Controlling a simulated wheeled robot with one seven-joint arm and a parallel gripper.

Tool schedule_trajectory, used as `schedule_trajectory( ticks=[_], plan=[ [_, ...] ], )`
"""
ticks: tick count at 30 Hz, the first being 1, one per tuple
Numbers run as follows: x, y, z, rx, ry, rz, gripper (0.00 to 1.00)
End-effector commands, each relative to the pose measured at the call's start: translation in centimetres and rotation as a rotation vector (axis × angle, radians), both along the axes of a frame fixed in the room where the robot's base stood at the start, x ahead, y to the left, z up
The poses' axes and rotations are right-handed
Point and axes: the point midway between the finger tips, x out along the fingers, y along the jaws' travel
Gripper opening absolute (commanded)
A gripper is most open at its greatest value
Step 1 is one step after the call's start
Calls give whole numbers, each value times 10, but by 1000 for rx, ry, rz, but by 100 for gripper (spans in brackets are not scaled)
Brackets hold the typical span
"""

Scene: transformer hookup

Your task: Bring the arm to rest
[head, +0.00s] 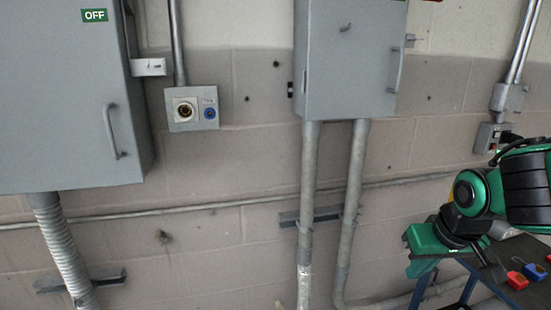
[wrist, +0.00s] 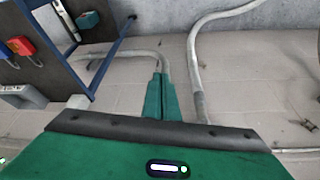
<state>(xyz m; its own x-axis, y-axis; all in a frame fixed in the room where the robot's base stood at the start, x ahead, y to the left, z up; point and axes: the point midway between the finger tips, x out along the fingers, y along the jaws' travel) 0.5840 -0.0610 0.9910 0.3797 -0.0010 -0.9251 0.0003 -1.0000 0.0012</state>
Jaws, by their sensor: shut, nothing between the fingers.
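My arm, green and black, reaches in from the right edge of the head view, bent with its hand low. My gripper (wrist: 160,82) shows in the wrist view as two green fingers pressed together, with nothing between them. In the head view my gripper (head: 421,268) hangs near the far left edge of a dark tabletop, in front of the wall. Its fingertips are small there and partly hard to make out. It appears to touch nothing.
The dark table (head: 528,252) at lower right holds a red padlock (head: 517,280) and a blue padlock (head: 535,272). A grey cabinet (head: 347,60) and a larger cabinet (head: 60,110) labelled OFF hang on the block wall. Conduits (head: 309,200) run down below.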

Motion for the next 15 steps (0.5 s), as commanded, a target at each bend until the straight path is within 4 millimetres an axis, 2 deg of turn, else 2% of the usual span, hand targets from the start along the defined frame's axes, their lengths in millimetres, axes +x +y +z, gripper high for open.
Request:
schedule_trajectory(
  ticks=[3,9,15],
  plan=[
    [-26,-34,-4,3,69,-109,0],
    [-86,-82,-12,34,211,-312,0],
    [-148,-108,-16,94,346,-497,0]
  ],
)
